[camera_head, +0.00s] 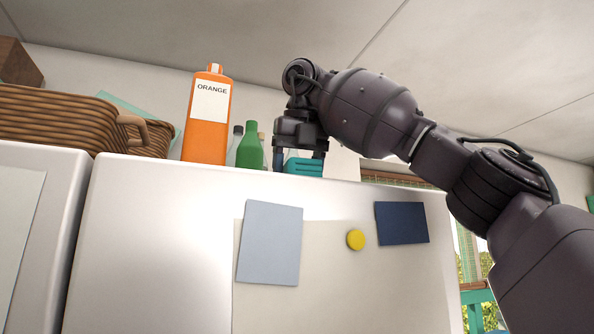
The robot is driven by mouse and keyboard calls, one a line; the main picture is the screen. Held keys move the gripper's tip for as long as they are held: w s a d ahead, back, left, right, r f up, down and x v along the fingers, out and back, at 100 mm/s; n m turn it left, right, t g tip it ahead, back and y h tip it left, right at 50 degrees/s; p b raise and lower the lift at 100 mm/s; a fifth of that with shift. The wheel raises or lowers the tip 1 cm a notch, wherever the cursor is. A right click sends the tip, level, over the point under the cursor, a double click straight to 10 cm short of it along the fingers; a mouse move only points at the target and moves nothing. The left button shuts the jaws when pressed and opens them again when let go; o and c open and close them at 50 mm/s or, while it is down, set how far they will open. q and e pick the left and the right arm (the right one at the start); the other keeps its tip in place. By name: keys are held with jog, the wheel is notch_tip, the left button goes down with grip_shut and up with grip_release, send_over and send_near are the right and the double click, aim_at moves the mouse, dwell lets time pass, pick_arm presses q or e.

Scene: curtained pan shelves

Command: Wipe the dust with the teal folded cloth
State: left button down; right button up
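My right gripper (299,156) reaches in from the right over the top of a white fridge-like cabinet (150,215) and points down. Its fingers are apart, with the teal folded cloth (304,167) between or just behind them at the top's front edge. I cannot tell whether the fingers press on the cloth. The cloth's lower part is hidden by the edge. No dust shows, as the top surface is out of sight from this low angle. My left gripper is not in view.
Left of the gripper stand an orange bottle (207,120), a green bottle (250,148) and other small bottles. A brown wicker basket (60,115) is farther left. Papers (268,245) and a yellow magnet (355,239) are on the front. A window lies behind at the right.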

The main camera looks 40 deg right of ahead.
jog(key=shift+f+b, duration=0.75)
jog(key=shift+f, duration=0.2)
dwell(0.3)
jog(key=shift+d, duration=0.15)
jog(key=shift+s+d+r+p, duration=0.15)
jog(key=shift+d+p, duration=0.1)
jog(key=shift+d, duration=0.35)
jog(key=shift+s+d+f+p, duration=0.15)
jog(key=shift+d+p, duration=0.1)
jog(key=shift+d, duration=0.35)
jog(key=shift+s+d+p, duration=0.15)
jog(key=shift+d, duration=0.35)
jog(key=shift+s+d+p, duration=0.15)
jog(key=shift+d, duration=0.35)
jog(key=shift+s+d, duration=0.2)
jog(key=shift+d, duration=0.6)
jog(key=shift+s+d, duration=0.25)
jog(key=shift+d, duration=0.8)
jog(key=shift+s+d, duration=0.25)
jog(key=shift+d, duration=0.85)
jog(key=shift+s+d, duration=0.25)
jog(key=shift+d, duration=0.8)
